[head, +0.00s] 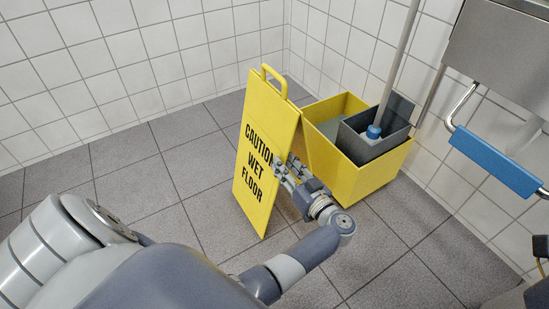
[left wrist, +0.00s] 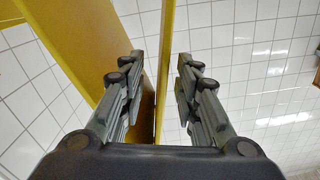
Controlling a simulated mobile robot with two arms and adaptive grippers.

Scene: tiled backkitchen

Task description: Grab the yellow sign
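The yellow sign (head: 262,125), lettered "CAUTION WET FLOOR", stands upright and folded on the floor, with a loop handle at its top. My left gripper (head: 283,172) is at the right edge of its front panel, about mid-height. In the left wrist view, the two fingers of my left gripper (left wrist: 158,90) are apart, one on either side of a yellow panel edge of the sign (left wrist: 164,65). A gap shows between the panel and the right finger; contact with the left finger is unclear. My right gripper is not in view.
A yellow mop bucket (head: 365,178) with a grey wringer (head: 375,145) and a mop handle (head: 402,55) stands close to the right of the sign. A metal fixture with a blue-gripped bar (head: 495,160) is at the right. Tiled floor is clear at the left.

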